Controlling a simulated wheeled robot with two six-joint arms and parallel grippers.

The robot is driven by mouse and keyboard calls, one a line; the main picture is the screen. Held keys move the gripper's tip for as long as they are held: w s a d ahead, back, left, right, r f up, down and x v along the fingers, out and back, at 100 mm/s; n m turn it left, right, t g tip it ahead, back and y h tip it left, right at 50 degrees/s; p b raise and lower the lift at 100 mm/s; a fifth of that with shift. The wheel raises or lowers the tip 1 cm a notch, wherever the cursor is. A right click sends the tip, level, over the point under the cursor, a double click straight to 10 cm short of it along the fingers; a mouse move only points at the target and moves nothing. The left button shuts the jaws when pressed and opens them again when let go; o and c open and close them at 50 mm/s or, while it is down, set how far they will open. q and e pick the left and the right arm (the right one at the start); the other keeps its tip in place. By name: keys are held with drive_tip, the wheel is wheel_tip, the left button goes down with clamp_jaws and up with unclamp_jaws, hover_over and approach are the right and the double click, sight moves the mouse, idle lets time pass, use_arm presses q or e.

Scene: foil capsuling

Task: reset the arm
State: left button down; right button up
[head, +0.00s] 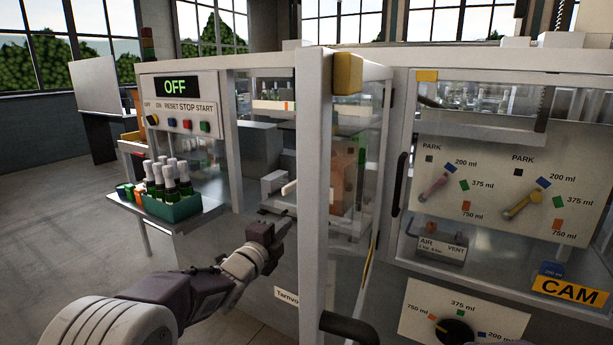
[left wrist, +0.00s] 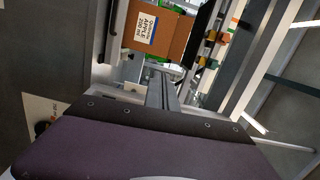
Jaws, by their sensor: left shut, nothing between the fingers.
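My left arm comes in from the lower left in the head view. Its gripper (head: 286,222) is shut and empty, in front of the machine's open bay, left of the white frame post. In the left wrist view the shut fingers (left wrist: 160,85) point toward the bay, with an orange-brown box (left wrist: 160,32) labelled "APPLE" beyond them. My right gripper is not in view.
The machine panel (head: 180,110) reads OFF above several buttons. A green crate (head: 172,207) of bottles stands on a side shelf. A white post (head: 314,190) and door with black handles (head: 400,183) stand close right of my gripper. Floor at left is clear.

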use_arm(q)
drive_tip(key=s+a+r+n+g+y+p, duration=0.2)
drive_tip(key=s+a+r+n+y+p, duration=0.15)
drive_tip(key=a+r+p, duration=0.35)
drive_tip(key=s+a+f+n+g+y+p, duration=0.3)
drive_tip(key=s+n+p, duration=0.4)
drive_tip(key=s+p, duration=0.1)
drive_tip(key=s+a+f+n+g, duration=0.1)
drive_tip(key=s+f+n+g, duration=0.4)
drive_tip(key=s, duration=0.6)
drive_tip(key=s+a+f+n+g, duration=0.1)
drive_tip(key=s+f+n+g, duration=0.4)
drive_tip(key=s, duration=0.6)
wheel_tip(320, 180, down, 3)
drive_tip(key=shift+s+r+n, duration=0.1)
drive_tip(key=shift+s+n, duration=0.3)
drive_tip(key=shift+n, duration=0.55)
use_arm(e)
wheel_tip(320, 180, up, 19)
use_arm(q)
drive_tip(key=shift+s+p, duration=0.1)
drive_tip(key=shift+p, duration=0.2)
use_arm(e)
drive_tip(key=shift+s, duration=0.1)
